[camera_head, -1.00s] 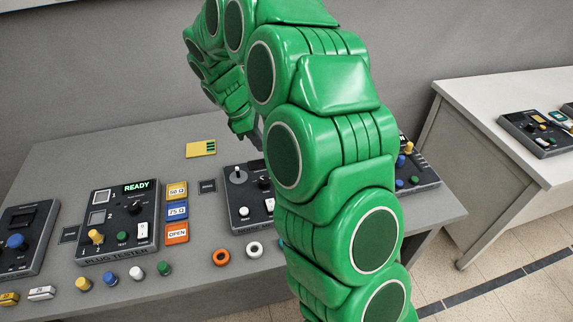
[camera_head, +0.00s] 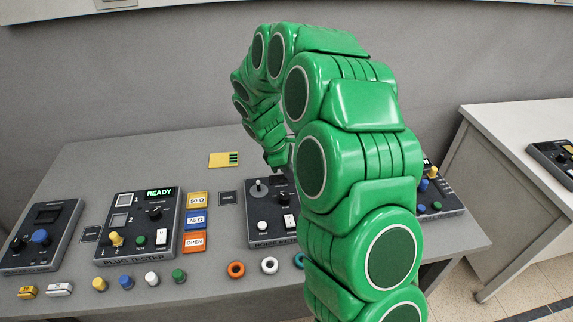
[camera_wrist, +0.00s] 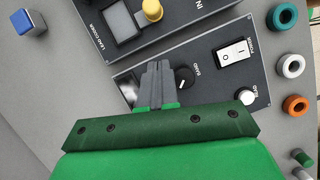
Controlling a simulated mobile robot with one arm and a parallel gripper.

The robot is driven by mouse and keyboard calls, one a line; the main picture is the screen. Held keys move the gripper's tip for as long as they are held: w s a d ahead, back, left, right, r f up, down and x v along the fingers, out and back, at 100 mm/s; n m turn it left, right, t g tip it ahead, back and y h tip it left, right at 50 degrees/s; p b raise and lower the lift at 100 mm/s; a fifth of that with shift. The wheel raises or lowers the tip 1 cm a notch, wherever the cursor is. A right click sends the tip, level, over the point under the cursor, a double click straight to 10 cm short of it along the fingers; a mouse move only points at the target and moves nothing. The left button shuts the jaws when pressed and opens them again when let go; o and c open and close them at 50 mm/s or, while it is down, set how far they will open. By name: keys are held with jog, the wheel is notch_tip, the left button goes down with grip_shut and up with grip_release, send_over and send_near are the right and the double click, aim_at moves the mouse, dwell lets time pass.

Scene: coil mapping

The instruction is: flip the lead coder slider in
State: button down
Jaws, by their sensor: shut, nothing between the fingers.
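The lead coder (camera_wrist: 172,38) is a dark panel at the top of the wrist view, with its name printed upside down, a grey screen, a yellow knob (camera_wrist: 152,10) and the word IN near its edge. It is cut off by the frame, and I cannot make out a slider. In the head view my arm hides most of a panel at the right (camera_head: 440,205). My gripper (camera_wrist: 158,68) is shut and empty.
The noise unit (camera_wrist: 225,75) lies under my fingers, with a white rocker switch and a white button. Teal, white and orange rings line the right of the wrist view. A blue-topped block (camera_wrist: 28,22) stands upper left. The plug tester (camera_head: 140,230) reads READY.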

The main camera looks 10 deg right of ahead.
jog(key=x, duration=0.3)
jog(key=shift+s+d+f, duration=0.1)
jog(key=shift+s+d, duration=0.05)
jog(key=shift+d, duration=0.4)
jog(key=shift+s+d, duration=0.15)
jog(key=shift+d, duration=0.35)
jog(key=shift+s+d, duration=0.2)
jog(key=shift+d, duration=0.75)
jog(key=shift+d, duration=2.25)
jog(key=shift+a, duration=0.1)
